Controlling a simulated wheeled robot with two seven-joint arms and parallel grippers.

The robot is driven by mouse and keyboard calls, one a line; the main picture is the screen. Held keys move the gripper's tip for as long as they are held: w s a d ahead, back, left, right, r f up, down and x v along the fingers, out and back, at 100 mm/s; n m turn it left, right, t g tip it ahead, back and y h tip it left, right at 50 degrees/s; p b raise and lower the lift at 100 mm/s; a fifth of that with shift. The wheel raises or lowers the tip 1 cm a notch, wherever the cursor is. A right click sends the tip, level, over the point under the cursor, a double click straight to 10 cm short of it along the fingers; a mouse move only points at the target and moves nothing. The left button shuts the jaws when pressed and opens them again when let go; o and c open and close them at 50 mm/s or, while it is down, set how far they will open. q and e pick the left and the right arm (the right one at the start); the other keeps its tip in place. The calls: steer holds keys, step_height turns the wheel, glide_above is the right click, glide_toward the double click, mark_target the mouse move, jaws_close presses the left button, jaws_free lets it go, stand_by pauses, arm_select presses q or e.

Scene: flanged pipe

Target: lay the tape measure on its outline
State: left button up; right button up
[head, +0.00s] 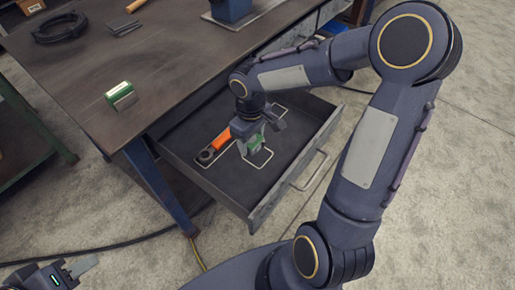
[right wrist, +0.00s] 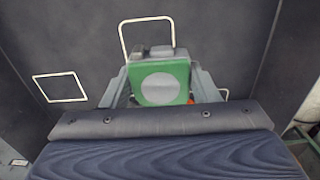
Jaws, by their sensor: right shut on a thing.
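The tape measure, a green case with a pale round disc, shows in the right wrist view (right wrist: 160,80) and partly in the head view (head: 256,141). My right gripper (head: 253,134) is shut on it, one finger on each side, over the open drawer. I cannot tell whether it touches the drawer floor. A white outline (head: 262,164) shows on the floor just below and beside it in the head view. The right wrist view shows a taller outline (right wrist: 148,20) above the case and a smaller four-sided outline (right wrist: 60,88) to its left. My left gripper (head: 76,270) is at the bottom left, away from the drawer.
An orange-handled tool (head: 218,141) lies in the drawer (head: 285,165) left of my right gripper. A green and silver object (head: 120,95) stands on the workbench (head: 90,70). A black cable coil (head: 60,27) and a blue vise-like base (head: 232,12) are further back.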

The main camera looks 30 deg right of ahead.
mark_target(258, 155)
steer(key=shift+s+d+f, duration=0.1)
steer(key=shift+d+f, duration=0.55)
steer(key=shift+f, duration=0.2)
steer(key=shift+d+f+b, duration=0.15)
steer(key=shift+f+b, duration=0.05)
steer(key=shift+f, duration=0.7)
steer(key=shift+d+f+b, duration=0.1)
steer(key=shift+f+b, duration=0.1)
steer(key=shift+f, duration=0.65)
steer(key=shift+f, duration=0.1)
steer(key=o, duration=0.7)
steer(key=shift+f, duration=0.1)
steer(key=o, duration=0.5)
steer(key=shift+c, duration=0.2)
